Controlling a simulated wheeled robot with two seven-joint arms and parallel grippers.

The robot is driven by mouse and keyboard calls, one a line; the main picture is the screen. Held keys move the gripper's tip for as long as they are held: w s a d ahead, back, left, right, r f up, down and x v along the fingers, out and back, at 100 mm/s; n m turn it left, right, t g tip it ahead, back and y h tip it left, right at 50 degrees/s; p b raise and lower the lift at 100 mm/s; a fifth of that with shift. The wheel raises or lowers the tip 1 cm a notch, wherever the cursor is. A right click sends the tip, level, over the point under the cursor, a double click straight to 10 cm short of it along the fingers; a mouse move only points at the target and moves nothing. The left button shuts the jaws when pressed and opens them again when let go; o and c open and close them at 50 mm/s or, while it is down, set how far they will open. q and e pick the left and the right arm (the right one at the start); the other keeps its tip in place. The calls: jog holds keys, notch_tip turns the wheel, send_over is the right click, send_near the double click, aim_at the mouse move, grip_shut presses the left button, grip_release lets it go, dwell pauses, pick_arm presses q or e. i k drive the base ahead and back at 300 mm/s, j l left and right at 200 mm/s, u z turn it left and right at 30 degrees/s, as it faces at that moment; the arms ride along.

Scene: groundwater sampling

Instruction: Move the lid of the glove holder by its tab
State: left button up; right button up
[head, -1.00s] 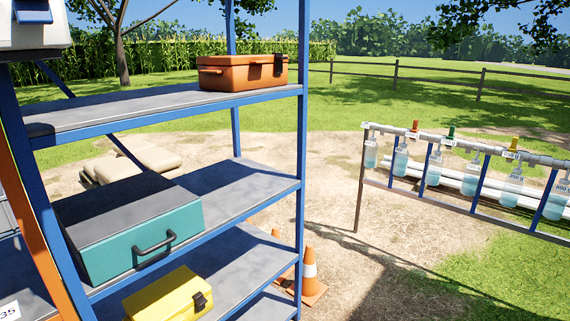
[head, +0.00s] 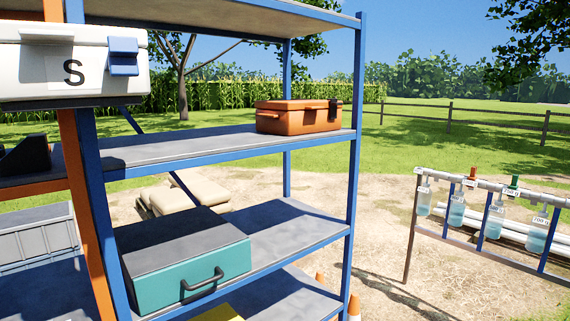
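A white box (head: 25,75) marked with a black "S" is at the upper left, cut off by the picture's left edge. A blue tab (head: 123,56) sits on its front near the right end. It may be the glove holder, but nothing else in view names it so. Its lid looks down. Neither of my grippers is in view.
A blue-framed shelf rack (head: 355,150) holds an orange case (head: 298,116) and a teal case (head: 190,262). A grey crate (head: 38,240) stands lower left. A rail of hanging bottles (head: 457,210) is at right. Bare ground lies between rack and rail.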

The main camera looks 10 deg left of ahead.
aim_at(13, 32)
jog(key=u, duration=1.3)
jog(key=k+j+z, duration=0.2)
jog(key=i+j, duration=0.2)
jog(key=j+z, duration=0.05)
